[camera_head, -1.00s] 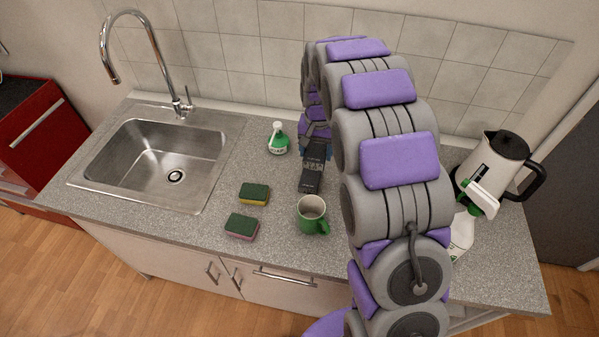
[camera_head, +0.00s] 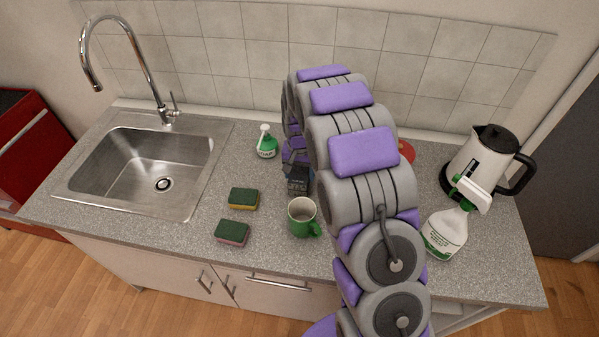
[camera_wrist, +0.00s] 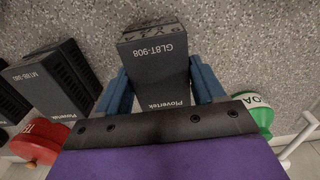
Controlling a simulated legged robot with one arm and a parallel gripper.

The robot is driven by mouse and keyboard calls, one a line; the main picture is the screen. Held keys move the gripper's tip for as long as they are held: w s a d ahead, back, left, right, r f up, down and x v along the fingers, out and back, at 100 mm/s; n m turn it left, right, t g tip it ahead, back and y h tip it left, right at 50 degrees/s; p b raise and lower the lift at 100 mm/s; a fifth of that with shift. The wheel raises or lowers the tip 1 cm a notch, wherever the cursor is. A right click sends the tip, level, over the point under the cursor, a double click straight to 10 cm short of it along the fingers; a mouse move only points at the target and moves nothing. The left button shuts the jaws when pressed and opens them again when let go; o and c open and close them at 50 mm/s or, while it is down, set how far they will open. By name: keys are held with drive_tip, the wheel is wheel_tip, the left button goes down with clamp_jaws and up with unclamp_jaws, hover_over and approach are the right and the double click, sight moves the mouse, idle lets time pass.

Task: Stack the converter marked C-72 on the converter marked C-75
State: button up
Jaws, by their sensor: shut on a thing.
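My gripper (camera_wrist: 160,88) has its blue fingers on both sides of a dark grey box (camera_wrist: 158,72) printed GL8T-908 and Plovertek in the wrist view. In the head view, the dark box (camera_head: 298,182) shows just in front of my gripper, over the counter behind the green mug. I cannot tell whether it touches the counter. I can read no C-72 or C-75 mark. My arm hides the counter behind it.
A green mug (camera_head: 302,216), two sponges (camera_head: 243,198) and a small green-white bottle (camera_head: 266,142) stand near my gripper. A red thing (camera_head: 407,151) is partly behind my arm. A spray bottle (camera_head: 446,232) and kettle (camera_head: 487,160) are right, the sink (camera_head: 140,170) left.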

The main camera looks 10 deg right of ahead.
sight(300, 172)
drive_tip(key=o, duration=1.2)
drive_tip(key=shift+o, duration=0.2)
drive_tip(key=shift+r, duration=0.1)
wheel_tip(300, 172, up, 12)
drive_tip(key=p, duration=0.2)
drive_tip(key=s+r, duration=0.5)
drive_tip(key=s, duration=0.2)
drive_tip(key=s+r+n+g, duration=0.1)
drive_tip(key=s+n, duration=0.1)
drive_tip(key=s, duration=1.5)
drive_tip(key=s+r+n, duration=0.2)
drive_tip(key=s, duration=1.5)
drive_tip(key=shift+r+g, duration=0.2)
drive_tip(key=shift+g, duration=0.2)
